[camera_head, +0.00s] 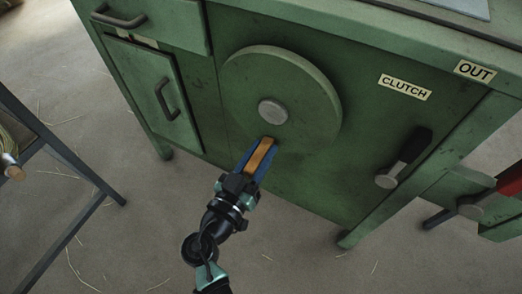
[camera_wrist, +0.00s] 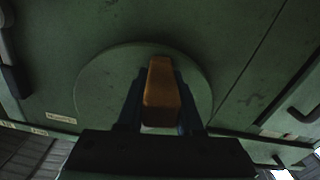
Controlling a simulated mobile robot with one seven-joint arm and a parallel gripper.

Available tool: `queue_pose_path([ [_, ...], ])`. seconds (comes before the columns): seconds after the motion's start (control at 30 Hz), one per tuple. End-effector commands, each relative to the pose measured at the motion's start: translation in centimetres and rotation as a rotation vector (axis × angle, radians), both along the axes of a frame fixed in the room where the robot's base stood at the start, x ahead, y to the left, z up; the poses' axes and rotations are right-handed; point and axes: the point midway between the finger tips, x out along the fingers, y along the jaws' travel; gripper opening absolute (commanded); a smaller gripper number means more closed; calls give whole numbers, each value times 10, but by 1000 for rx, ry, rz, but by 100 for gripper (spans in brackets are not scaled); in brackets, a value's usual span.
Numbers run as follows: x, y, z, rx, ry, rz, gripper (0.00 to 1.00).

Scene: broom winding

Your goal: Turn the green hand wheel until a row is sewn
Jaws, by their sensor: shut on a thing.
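The green hand wheel (camera_head: 305,92) is a round disc with a grey hub (camera_head: 273,111) on the front of the green machine. Its wooden handle (camera_head: 261,155) sticks out near the wheel's lower edge in the head view. My gripper (camera_head: 258,158) is shut on this handle, with the blue fingers along its two sides. In the wrist view the handle (camera_wrist: 161,95) stands between the fingers, in front of the wheel (camera_wrist: 100,88). The handle's base is partly hidden. No sewn row shows in either view.
A lever (camera_head: 404,157) is on the machine front below the CLUTCH label (camera_head: 405,87). A dark-legged stand (camera_head: 62,150) is at left. Straw lies on the floor.

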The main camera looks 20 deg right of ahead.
Motion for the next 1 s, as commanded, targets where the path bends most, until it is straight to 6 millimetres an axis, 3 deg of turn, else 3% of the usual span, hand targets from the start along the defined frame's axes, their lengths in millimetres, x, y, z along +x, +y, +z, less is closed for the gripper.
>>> queue_pose_path([
  [1.0,-4,-2,-1,-21,29,0,0],
])
